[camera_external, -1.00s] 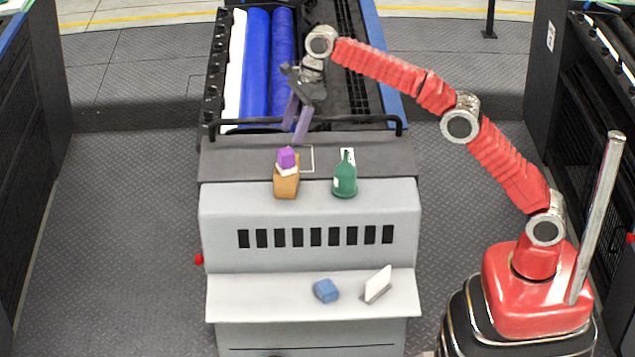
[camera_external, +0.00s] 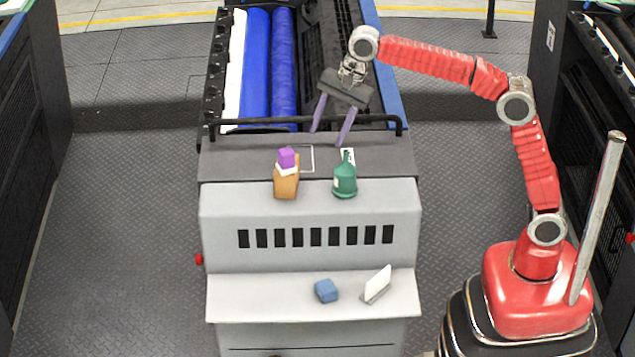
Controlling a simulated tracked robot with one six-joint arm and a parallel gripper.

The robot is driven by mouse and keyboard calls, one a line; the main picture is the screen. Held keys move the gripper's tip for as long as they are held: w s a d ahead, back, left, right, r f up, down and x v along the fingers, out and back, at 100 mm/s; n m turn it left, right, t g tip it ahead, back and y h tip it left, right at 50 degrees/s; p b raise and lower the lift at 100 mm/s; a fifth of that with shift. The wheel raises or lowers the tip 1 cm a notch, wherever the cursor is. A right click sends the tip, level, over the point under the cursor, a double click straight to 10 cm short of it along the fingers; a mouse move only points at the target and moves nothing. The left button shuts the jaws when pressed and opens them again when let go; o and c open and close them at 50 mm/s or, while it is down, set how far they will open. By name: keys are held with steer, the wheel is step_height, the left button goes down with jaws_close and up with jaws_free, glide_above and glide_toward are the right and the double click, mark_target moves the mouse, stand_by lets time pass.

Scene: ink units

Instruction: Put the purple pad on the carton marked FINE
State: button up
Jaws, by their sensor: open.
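The purple pad (camera_external: 287,157) rests on top of the brown carton (camera_external: 286,184), which stands on the machine's upper ledge. The carton has a white band near its top; I cannot read any marking on it. My gripper (camera_external: 330,138) is open and empty. It hangs above the ledge, to the right of the purple pad and clear of it, near the top of the green bottle.
A black rail (camera_external: 240,122) crosses behind the ledge. A blue block (camera_external: 326,290) and a tilted white plate (camera_external: 377,283) sit on the lower shelf.

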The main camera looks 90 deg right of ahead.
steer(key=s+a+f+n, duration=0.2)
steer(key=s+a+n, duration=0.3)
steer(key=s, duration=0.4)
steer(key=s+a+f+n, duration=0.2)
steer(key=s+n, duration=0.5)
steer(key=s, duration=0.1)
steer(key=s+a+f+n+t, duration=0.1)
steer(key=s+a+f+n, duration=0.2)
steer(key=s+f+n, duration=0.7)
steer(key=s+f, duration=0.4)
steer(key=s, duration=0.2)
steer(key=shift+n+t+h, duration=0.3)
steer(key=shift+n+h, duration=0.1)
steer(key=shift+s, duration=0.1)
